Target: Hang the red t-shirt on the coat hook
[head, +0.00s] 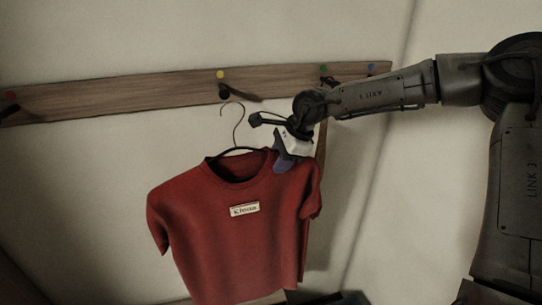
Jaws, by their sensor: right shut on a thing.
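The red t-shirt (235,225) hangs on a dark wire hanger (238,128) and bears a small white label on its chest. My right gripper (284,163) is shut at the shirt's right shoulder, on the hanger or the cloth; which of the two is hidden. The hanger's curved top is just below the dark coat hook under the yellow dot (224,90); I cannot tell whether they touch. My left gripper is not in view.
A wooden rail (130,93) runs along the pale wall with several dark hooks, marked by red (11,96), yellow (220,74), green (323,68) and blue (371,68) dots. My right arm covers the area below the green and blue dots. Dark objects lie at the bottom edge.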

